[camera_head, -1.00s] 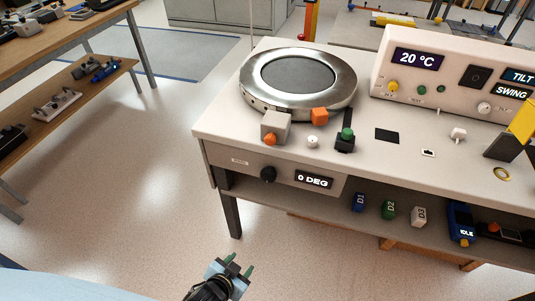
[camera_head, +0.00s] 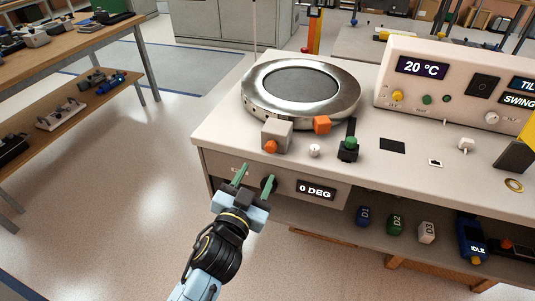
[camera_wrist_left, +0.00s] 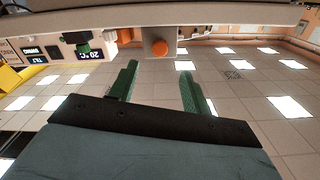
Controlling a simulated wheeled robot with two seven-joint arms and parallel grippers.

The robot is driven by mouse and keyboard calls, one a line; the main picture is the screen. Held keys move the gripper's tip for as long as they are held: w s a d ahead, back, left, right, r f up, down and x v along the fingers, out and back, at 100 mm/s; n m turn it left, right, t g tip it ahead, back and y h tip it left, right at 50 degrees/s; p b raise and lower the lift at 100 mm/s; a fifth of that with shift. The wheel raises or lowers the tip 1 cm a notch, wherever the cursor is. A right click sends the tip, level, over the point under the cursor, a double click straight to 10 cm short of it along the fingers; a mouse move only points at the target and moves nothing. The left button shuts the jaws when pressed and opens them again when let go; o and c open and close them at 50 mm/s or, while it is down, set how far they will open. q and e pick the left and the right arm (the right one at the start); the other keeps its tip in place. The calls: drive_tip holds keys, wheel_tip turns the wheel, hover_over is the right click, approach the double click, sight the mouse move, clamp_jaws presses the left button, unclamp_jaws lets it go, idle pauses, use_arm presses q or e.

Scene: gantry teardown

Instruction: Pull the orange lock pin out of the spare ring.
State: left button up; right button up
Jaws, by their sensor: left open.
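A broad silver ring (camera_head: 300,92) lies on the bench top; I cannot tell whether it is the spare ring. A grey block (camera_head: 278,134) stands at its front edge with a round orange knob (camera_head: 270,146) on its face, possibly the lock pin. The knob also shows in the left wrist view (camera_wrist_left: 159,47), beyond the fingers and between them. An orange block (camera_head: 321,124) sits to the right of the grey one. My left gripper (camera_head: 255,180) is open and empty, in front of the bench's drawer panel and below the knob. My right gripper is not in view.
The bench top (camera_head: 400,180) carries a white knob (camera_head: 314,150), a green-topped lever (camera_head: 348,147) and a control panel (camera_head: 440,82). A lower shelf holds several labelled blocks. The floor left of the bench is clear.

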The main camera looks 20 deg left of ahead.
sight(269, 150)
use_arm(q)
drive_tip(key=w, duration=0.7)
drive_tip(key=shift+w+d+b, duration=0.15)
drive_tip(key=shift+b, duration=0.2)
drive_tip(key=shift+w, duration=0.75)
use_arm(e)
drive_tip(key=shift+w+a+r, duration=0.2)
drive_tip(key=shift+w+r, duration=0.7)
use_arm(q)
clamp_jaws()
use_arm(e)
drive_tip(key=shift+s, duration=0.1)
